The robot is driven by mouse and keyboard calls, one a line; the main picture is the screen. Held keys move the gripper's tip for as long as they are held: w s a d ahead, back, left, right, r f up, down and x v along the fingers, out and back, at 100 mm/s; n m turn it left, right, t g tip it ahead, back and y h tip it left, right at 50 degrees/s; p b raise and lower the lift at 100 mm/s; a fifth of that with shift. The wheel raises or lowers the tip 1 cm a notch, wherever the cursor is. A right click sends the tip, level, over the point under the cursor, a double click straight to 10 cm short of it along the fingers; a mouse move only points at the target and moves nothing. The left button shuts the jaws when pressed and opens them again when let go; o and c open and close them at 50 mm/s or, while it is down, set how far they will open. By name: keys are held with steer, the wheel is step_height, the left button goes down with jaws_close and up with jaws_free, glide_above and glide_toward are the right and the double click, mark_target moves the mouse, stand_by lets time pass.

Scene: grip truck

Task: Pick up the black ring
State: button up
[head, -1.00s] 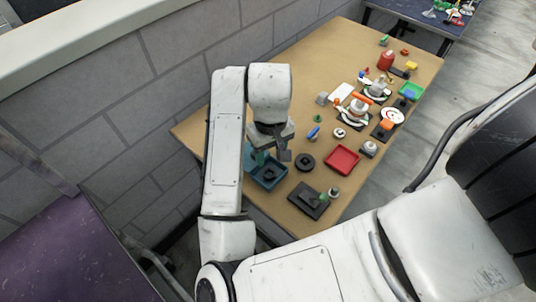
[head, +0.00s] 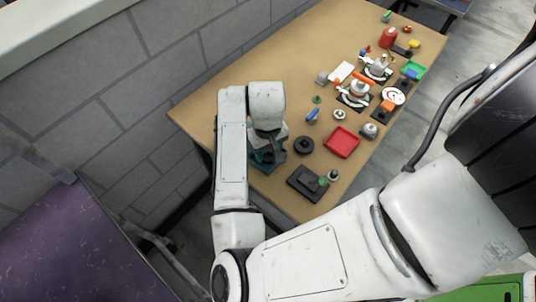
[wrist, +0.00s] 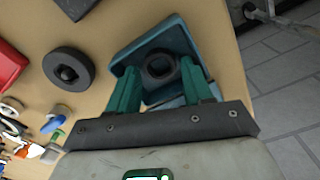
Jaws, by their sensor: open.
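A small black ring (wrist: 159,66) lies in a teal tray (wrist: 178,32) in the wrist view. My gripper (wrist: 158,72) is open, with its two green fingers to either side of this ring; I cannot tell whether they touch it. In the head view my arm hides this ring and most of the tray (head: 264,167). A larger, thicker black round piece with a central hole (wrist: 68,68) lies on the table outside the tray. It also shows in the head view (head: 304,146), just right of my gripper.
A red tray (head: 342,142) stands right of the larger black piece. A black plate (head: 303,184) with a green-topped part lies near the table's front edge. Several small coloured parts crowd the table's right side. The table's left part (head: 215,112) is clear.

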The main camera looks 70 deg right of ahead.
steer(key=shift+f, duration=0.35)
steer(key=shift+c, duration=0.2)
steer(key=c, duration=0.8)
steer(key=shift+r, duration=0.1)
